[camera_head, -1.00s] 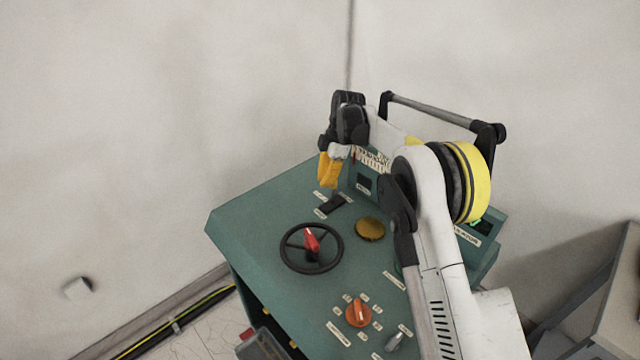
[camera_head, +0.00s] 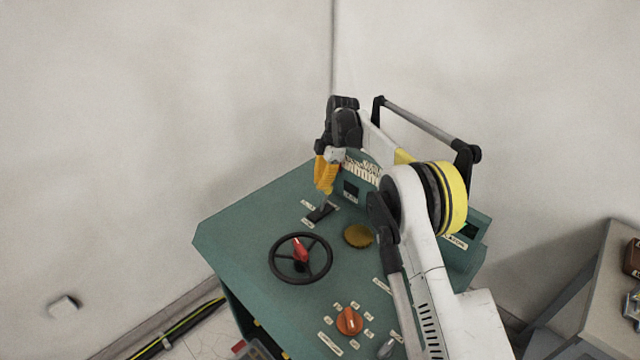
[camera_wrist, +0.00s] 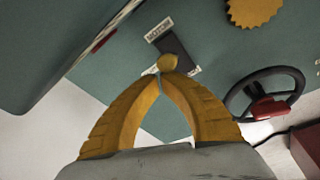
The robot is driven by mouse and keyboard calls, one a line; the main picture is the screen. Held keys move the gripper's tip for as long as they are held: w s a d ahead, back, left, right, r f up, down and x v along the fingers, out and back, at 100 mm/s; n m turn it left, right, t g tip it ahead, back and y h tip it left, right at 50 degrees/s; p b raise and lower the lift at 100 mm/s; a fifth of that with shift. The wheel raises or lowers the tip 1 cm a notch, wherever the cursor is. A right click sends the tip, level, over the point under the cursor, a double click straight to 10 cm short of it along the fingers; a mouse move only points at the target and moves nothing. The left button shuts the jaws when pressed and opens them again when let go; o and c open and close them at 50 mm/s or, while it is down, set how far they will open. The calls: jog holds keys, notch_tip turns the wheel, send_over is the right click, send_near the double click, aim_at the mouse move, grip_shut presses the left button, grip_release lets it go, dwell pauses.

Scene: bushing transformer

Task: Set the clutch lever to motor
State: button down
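The clutch lever (camera_head: 321,212) stands on the green cabinet top, on a dark plate with a small label at each end. In the wrist view the dark plate (camera_wrist: 180,52) has a label reading "MOTOR" at its upper end and another label at its lower end. The lever's yellowish round knob (camera_wrist: 168,62) shows right at my fingertips. My gripper (camera_head: 324,190) points down just above the lever. In the wrist view the yellow fingertips (camera_wrist: 160,76) meet, with the knob just beyond them, not clearly between them. I cannot tell which label the lever leans toward.
A black handwheel (camera_head: 300,259) with a red handle is left of and nearer than the lever. A yellow-brown round cap (camera_head: 358,236) and an orange selector knob (camera_head: 349,321) are on the same panel. Walls stand behind the cabinet; a table (camera_head: 603,285) is at the right.

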dwell(0.3)
notch_tip(320, 180, up, 9)
jog(key=w+d+p, duration=0.2)
jog(key=w, duration=0.1)
jog(key=shift+f, duration=0.15)
dwell(0.4)
